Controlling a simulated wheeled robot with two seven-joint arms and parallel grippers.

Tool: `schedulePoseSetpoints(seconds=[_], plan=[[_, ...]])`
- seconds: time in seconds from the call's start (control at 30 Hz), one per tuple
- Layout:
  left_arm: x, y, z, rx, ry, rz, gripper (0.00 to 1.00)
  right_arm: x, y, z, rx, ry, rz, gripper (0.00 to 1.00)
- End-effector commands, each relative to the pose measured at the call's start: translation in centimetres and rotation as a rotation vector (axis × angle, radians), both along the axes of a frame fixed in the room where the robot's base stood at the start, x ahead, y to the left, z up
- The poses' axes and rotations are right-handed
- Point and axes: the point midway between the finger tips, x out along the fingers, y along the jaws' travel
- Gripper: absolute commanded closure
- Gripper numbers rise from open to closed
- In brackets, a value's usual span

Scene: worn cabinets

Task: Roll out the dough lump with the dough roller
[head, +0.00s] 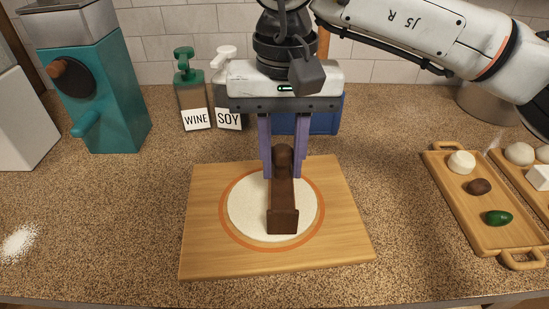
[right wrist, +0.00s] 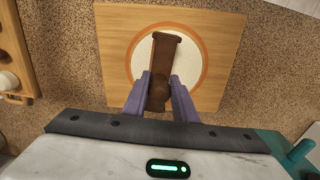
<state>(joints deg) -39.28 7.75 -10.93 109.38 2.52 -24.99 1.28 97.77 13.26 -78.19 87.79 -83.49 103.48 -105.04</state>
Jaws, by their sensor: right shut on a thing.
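The dough (head: 245,208) is a flat, round white disc on a wooden board (head: 205,250), lying inside an orange ring (head: 229,236) marked on the board. The dough roller (head: 283,212) is dark brown, with a wide end toward the front and a rounded knob at the back. My right gripper (head: 283,172) is shut on the roller near its knob end and holds it over the dough. The right wrist view shows the roller (right wrist: 165,60) between the two purple fingers (right wrist: 160,92). I cannot tell whether the roller touches the dough. My left gripper is not in view.
Wooden trays with small foods (head: 467,221) lie at the right. Bottles labelled WINE (head: 194,105) and SOY (head: 228,115) and a blue container (head: 325,122) stand behind the board. A teal machine (head: 112,90) stands at the back left. White powder (head: 17,243) lies at the left; the counter between is clear.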

Motion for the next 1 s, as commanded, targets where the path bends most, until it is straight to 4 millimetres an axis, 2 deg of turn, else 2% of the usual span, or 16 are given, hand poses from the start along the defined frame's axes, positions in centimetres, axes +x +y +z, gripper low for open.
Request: schedulePoseSetpoints(seconds=[0.27, 0.7, 1.0], plan=[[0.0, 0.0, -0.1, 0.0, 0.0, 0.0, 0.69, 0.0, -0.2, -0.2, -0.003, 0.002, 0.0, 1.0], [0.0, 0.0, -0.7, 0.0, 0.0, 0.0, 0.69, 0.0, -3.0, 0.0, -0.003, 0.002, -0.001, 1.0], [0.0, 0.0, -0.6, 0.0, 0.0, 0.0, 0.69, 0.0, -3.0, 0.2, -0.002, 0.001, 0.0, 1.0]])
